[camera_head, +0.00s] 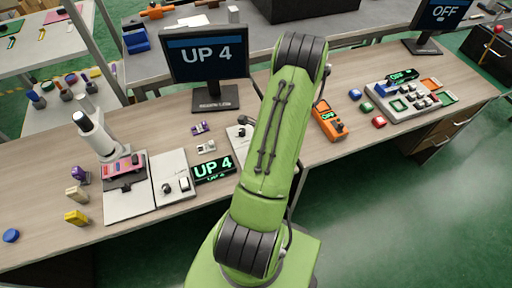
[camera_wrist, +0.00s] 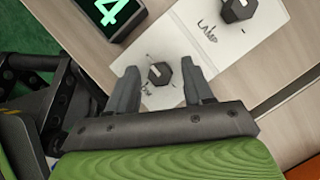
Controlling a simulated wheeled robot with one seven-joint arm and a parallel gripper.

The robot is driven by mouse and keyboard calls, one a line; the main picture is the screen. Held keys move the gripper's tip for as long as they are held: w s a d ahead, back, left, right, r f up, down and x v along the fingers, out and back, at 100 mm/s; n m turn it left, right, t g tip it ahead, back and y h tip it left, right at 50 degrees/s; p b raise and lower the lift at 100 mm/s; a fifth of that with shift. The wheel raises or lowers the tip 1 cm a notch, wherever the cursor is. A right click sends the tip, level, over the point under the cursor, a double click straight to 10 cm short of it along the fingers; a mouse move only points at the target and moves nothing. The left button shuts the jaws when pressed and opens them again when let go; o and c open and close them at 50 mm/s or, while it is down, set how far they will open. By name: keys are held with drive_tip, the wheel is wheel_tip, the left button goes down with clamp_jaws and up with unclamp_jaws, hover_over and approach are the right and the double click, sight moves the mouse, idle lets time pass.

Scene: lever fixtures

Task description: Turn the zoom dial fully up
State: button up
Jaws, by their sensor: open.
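A black dial (camera_wrist: 160,74) stands on a white panel (camera_wrist: 178,40) in the wrist view. Its label is partly hidden and too small to read surely. My gripper (camera_wrist: 160,78) is open, with one finger to the left and one to the right of this dial. A gap shows on both sides, but I cannot tell its depth over the knob. A second black dial (camera_wrist: 237,9), beside the word LAMP, is at the top right of the panel. In the head view my arm hides the gripper and part of the panel (camera_head: 238,133).
A small display (camera_head: 213,170) and a monitor (camera_head: 208,55) both read UP 4. The display's edge is close left of the panel in the wrist view (camera_wrist: 109,14). A microscope (camera_head: 97,133) stands at left; an orange device (camera_head: 329,120) lies right of my arm.

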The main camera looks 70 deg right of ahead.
drive_tip(key=p+v, duration=0.3)
drive_tip(key=v, duration=1.2)
drive_tip(key=shift+r, duration=0.35)
